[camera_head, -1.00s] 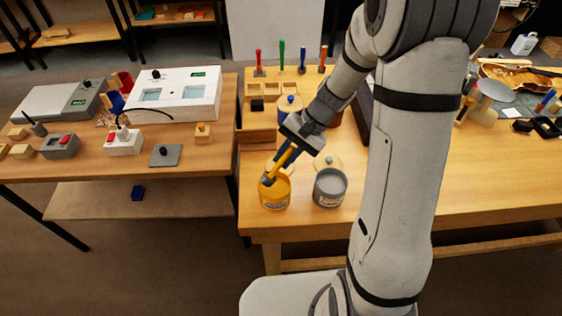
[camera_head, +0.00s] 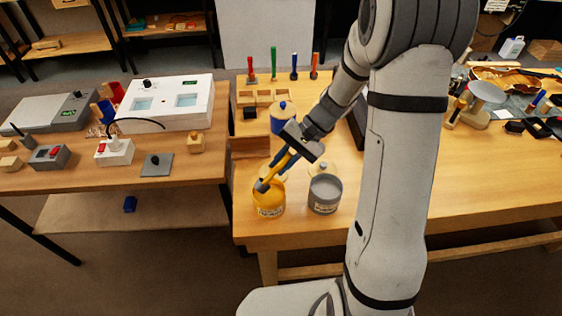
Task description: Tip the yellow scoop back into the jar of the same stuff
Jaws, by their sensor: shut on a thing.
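My gripper (camera_head: 294,147) is shut on the yellow scoop (camera_head: 281,164), holding it slanted down to the left. The scoop's dark lower end is at the mouth of the yellow jar (camera_head: 269,205), which stands open near the front left corner of the right bench. I cannot tell whether that end touches the rim or is inside. The scoop's contents do not show. The handle's upper end is hidden by my gripper.
An open grey jar (camera_head: 325,196) stands close to the right of the yellow jar. A blue canister (camera_head: 281,118) stands behind my gripper. A wooden rack (camera_head: 262,96) is farther back. My arm hides part of the bench.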

